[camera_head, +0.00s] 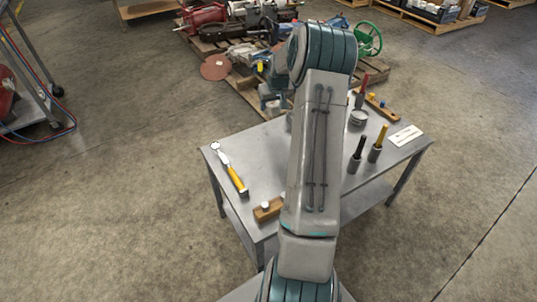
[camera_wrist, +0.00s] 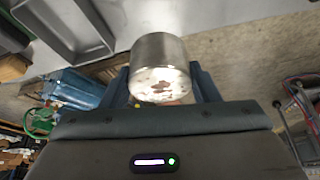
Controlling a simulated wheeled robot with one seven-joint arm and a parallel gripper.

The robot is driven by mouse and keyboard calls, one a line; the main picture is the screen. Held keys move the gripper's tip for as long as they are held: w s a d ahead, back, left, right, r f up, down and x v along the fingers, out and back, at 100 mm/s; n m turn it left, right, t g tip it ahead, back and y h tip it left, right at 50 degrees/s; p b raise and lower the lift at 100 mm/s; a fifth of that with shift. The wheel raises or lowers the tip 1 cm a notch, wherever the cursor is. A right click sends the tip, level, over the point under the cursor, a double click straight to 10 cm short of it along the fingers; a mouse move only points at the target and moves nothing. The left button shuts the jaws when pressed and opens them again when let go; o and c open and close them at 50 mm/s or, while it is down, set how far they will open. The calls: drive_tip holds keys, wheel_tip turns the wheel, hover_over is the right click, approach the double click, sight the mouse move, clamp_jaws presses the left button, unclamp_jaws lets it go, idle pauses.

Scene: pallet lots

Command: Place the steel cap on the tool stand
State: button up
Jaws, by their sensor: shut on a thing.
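A steel cap (camera_wrist: 160,60), a short shiny cylinder with a blotched white and brown end face, sits between the blue-grey fingers of my gripper (camera_wrist: 163,88) in the wrist view. The fingers are shut on its sides. In the head view my arm hides most or all of the gripper and cap. A wooden block with red- and yellow-topped pieces (camera_head: 382,107) lies at the table's far right. Another wooden block (camera_head: 266,212) with pale pegs is at the near edge, partly behind my arm. I cannot tell which is the tool stand.
The grey table (camera_head: 262,150) carries a yellow-handled hammer (camera_head: 236,178), a round metal tin (camera_head: 358,118), upright black-handled (camera_head: 357,153) and yellow-handled (camera_head: 378,143) tools, and a white card (camera_head: 405,136). Loaded pallets (camera_head: 240,75) stand behind. A grey tray-like shape (camera_wrist: 72,35) shows in the wrist view.

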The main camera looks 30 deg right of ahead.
drive_tip(key=s+a+f+b, duration=0.1)
drive_tip(key=s+a+f, duration=0.3)
drive_tip(key=s, duration=0.1)
drive_tip(key=s+a+f+b, duration=0.1)
drive_tip(key=s+a+f, duration=0.1)
drive_tip(key=s+a, duration=0.1)
drive_tip(key=shift+f+b, duration=0.2)
drive_tip(key=shift+b, duration=0.15)
wheel_tip(320, 180, down, 4)
drive_tip(key=shift+f+b, duration=0.1)
drive_tip(key=shift+b, duration=0.7)
drive_tip(key=o, duration=1.2)
